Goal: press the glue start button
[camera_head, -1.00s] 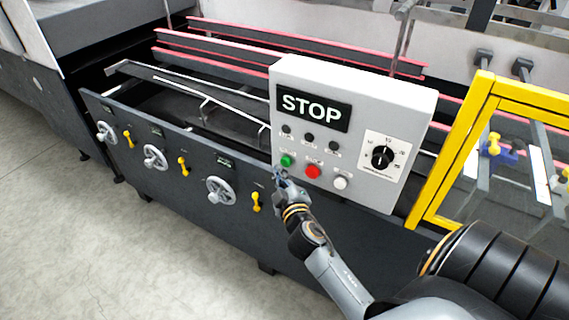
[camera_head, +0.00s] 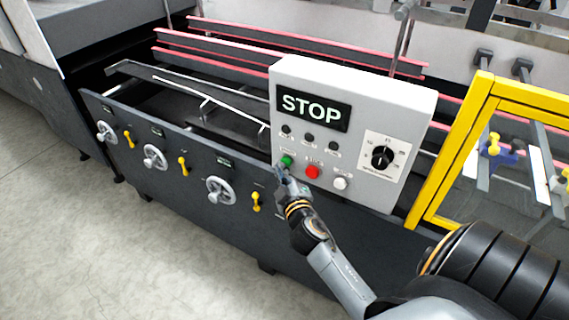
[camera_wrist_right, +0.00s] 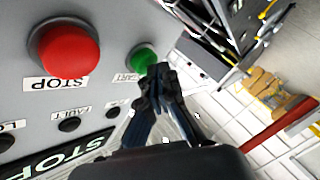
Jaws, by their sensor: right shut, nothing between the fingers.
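The grey control box carries a green button (camera_head: 286,160), labelled START in the right wrist view, where the button (camera_wrist_right: 144,60) shows upside down with its label. My right gripper (camera_head: 281,170) is shut and empty, with its fingertips at the lower left edge of the green button. In the right wrist view the fingertips (camera_wrist_right: 160,72) overlap the button's edge; I cannot tell whether they touch it. The red STOP button (camera_head: 312,171) is just right of the green one. My left gripper is not in view.
A white button (camera_head: 340,183) and a black dial (camera_head: 382,157) sit further right on the box, below and beside the STOP sign (camera_head: 313,108). A yellow-framed guard (camera_head: 452,150) stands to the right. Handwheels (camera_head: 220,190) and yellow levers line the machine's front panel.

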